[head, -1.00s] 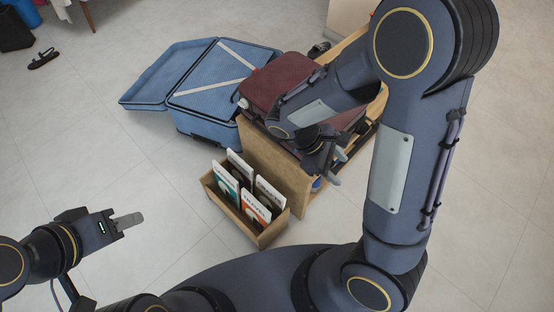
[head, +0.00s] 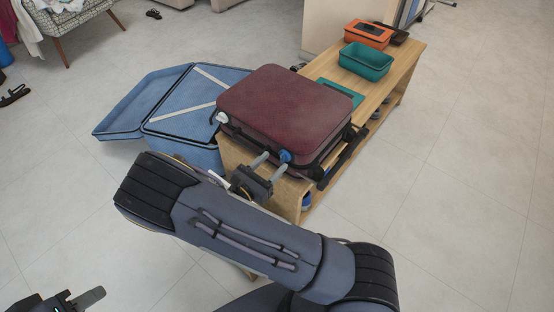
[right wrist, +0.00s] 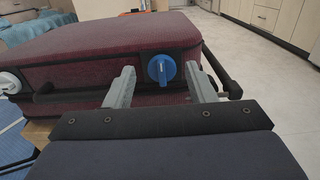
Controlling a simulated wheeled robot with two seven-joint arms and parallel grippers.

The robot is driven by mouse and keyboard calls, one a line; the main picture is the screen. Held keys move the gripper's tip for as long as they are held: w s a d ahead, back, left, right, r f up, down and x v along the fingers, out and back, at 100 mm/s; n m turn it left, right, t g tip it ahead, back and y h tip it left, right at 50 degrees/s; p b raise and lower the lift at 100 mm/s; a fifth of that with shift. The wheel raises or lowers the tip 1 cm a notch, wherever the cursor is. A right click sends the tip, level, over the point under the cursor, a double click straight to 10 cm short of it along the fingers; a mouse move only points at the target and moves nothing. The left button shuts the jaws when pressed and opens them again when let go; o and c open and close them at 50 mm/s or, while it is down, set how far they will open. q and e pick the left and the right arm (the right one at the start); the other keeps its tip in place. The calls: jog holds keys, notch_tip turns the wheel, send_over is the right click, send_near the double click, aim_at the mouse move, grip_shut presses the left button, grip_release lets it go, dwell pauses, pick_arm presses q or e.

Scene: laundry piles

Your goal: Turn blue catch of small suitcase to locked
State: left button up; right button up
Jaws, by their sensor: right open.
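The small suitcase (head: 285,108) is maroon and lies flat and closed on the wooden bench. Its blue catch (head: 285,156) is on the front side, near the right end; it also shows in the right wrist view (right wrist: 161,69) with its raised grip roughly upright. A white catch (head: 221,118) sits at the other end of that side. My right gripper (head: 271,164) is open and empty, facing the blue catch. In the right wrist view its fingers (right wrist: 159,82) stand either side of the catch, apart from it. My left gripper (head: 90,298) is partly cut off at the lower left.
An open blue suitcase (head: 180,110) lies on the floor left of the wooden bench (head: 395,75). A teal bin (head: 366,62) and an orange box (head: 368,35) stand on the bench's far end. The floor at right is clear.

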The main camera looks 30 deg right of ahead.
aim_at(281, 155)
jog(key=shift+x, duration=1.7)
jog(key=shift+c, duration=0.3)
jog(key=c, duration=1)
